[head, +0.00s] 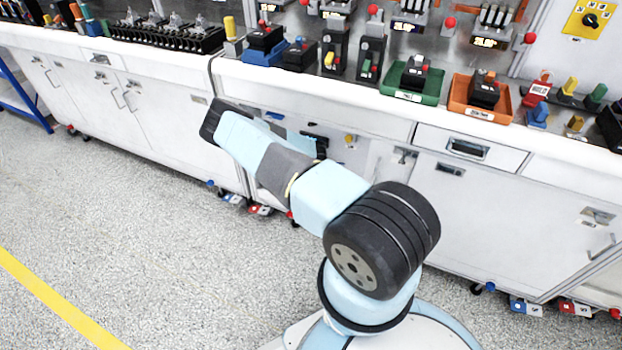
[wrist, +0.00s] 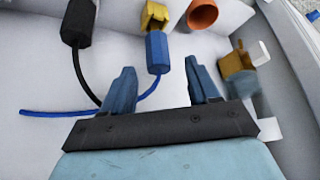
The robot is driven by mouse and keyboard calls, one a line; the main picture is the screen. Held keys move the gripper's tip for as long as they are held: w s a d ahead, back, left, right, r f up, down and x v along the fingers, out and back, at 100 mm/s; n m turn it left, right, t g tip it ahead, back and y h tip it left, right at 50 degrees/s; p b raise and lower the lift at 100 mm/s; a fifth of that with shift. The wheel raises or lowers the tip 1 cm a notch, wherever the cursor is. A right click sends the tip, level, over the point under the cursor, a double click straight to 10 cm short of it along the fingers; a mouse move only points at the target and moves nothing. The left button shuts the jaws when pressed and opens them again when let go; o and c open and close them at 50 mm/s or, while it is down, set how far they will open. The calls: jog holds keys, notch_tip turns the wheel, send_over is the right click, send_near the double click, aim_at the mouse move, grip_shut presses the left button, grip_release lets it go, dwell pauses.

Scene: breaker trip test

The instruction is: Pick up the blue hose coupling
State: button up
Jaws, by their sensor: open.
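The blue hose coupling (wrist: 157,52) is a blue faceted piece with a blue hose (wrist: 60,113) curving down and left from its lower end. In the wrist view it lies just beyond the fingertips, in line with the gap between them. My gripper (wrist: 160,66) is open, with one blue finger on each side of that gap and nothing held. The hose passes behind the left finger. In the head view my arm reaches to the cabinet front below the bench, and I cannot make out the coupling there.
In the wrist view a black coupling (wrist: 78,22) with a black cable lies to the left. A yellow piece (wrist: 155,16) sits just above the blue coupling, with an orange ring (wrist: 202,13) beside it. A brass-coloured fitting (wrist: 237,62) is right of the right finger, near a pale wall.

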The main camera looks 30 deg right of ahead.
jog(key=shift+x, duration=2.85)
jog(key=shift+s+f, duration=0.1)
jog(key=shift+s, duration=0.05)
grip_shut()
